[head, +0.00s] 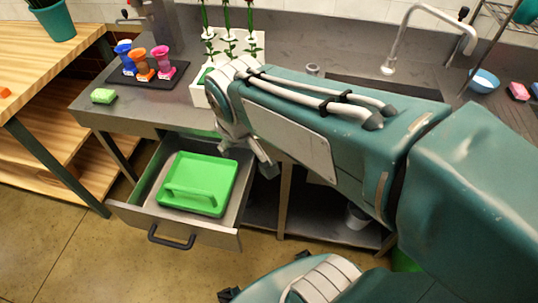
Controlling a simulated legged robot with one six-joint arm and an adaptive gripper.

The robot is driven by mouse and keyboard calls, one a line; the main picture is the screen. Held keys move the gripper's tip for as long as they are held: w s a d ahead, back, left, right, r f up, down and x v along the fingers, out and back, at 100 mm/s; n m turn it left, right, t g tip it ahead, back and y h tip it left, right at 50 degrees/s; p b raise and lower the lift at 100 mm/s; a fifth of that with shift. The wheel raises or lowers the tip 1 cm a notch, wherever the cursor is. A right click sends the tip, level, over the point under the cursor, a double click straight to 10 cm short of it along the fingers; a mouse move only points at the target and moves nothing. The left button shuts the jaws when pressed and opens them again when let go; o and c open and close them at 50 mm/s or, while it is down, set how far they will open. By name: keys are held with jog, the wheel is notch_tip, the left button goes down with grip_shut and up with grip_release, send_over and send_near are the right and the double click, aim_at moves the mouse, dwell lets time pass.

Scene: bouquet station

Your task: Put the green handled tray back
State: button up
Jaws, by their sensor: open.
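The green handled tray (222,178) lies inside the pulled-out drawer (226,239), with its raised handle facing up. It appears flat on the drawer floor. My gripper (264,166) is just to the right of the tray, near the drawer's back right side. It is open, and nothing shows between its fingers. My arm crosses the view from the right and hides part of the counter and the cabinet below it.
The grey counter (80,103) overhangs the drawer's back. A wooden shelf table (50,40) stands left.

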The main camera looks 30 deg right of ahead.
jog(key=s+d+r+m+t, duration=0.1)
jog(key=s+d+r+m, duration=0.1)
jog(key=s, duration=0.6)
jog(key=shift+s+d+m, duration=0.15)
jog(key=shift+d+m, duration=0.35)
jog(key=shift+d, duration=0.15)
dwell(0.5)
